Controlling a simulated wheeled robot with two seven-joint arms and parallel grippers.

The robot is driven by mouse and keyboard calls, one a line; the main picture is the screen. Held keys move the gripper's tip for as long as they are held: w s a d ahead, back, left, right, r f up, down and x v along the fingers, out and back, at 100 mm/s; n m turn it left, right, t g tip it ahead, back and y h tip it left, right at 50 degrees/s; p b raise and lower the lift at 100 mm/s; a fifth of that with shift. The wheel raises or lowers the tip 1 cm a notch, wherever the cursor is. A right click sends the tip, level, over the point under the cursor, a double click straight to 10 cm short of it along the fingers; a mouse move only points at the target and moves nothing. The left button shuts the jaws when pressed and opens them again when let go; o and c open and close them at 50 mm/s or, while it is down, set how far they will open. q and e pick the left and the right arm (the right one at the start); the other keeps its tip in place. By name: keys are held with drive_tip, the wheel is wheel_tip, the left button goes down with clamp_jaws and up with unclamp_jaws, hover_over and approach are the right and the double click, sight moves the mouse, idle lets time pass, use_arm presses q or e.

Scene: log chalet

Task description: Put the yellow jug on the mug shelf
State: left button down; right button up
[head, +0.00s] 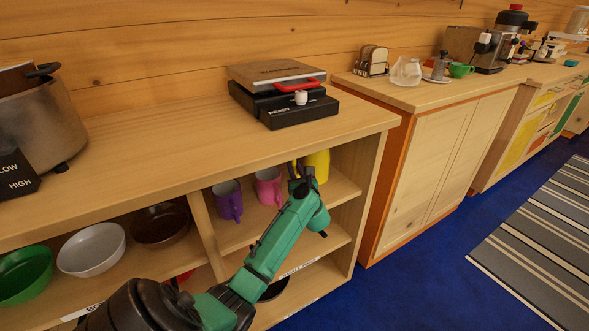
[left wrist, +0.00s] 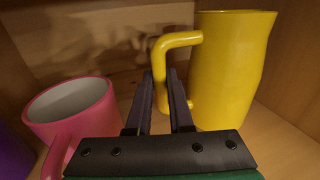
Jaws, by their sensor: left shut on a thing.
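The yellow jug (head: 318,165) is upright in the upper right compartment of the low cabinet, on or just over the mug shelf (head: 343,187). It also shows large in the left wrist view (left wrist: 228,70), with its handle to the left. My left gripper (head: 301,176) reaches into this compartment; in the left wrist view its two fingers (left wrist: 166,92) are close together at the handle, shut on the jug. A pink mug (head: 268,186) and a purple mug (head: 228,200) stand to the left. The jug's lower part is hidden by my arm in the head view.
The pink mug (left wrist: 72,110) is close left of my fingers. The cabinet top (head: 190,130) overhangs the shelf, and a side wall (head: 365,185) bounds it right. Bowls (head: 92,250) fill the left compartment. A waffle-maker-like appliance (head: 285,95) sits above.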

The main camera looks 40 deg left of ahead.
use_arm(q)
drive_tip(key=c, duration=0.8)
unclamp_jaws()
drive_tip(key=shift+f, duration=0.1)
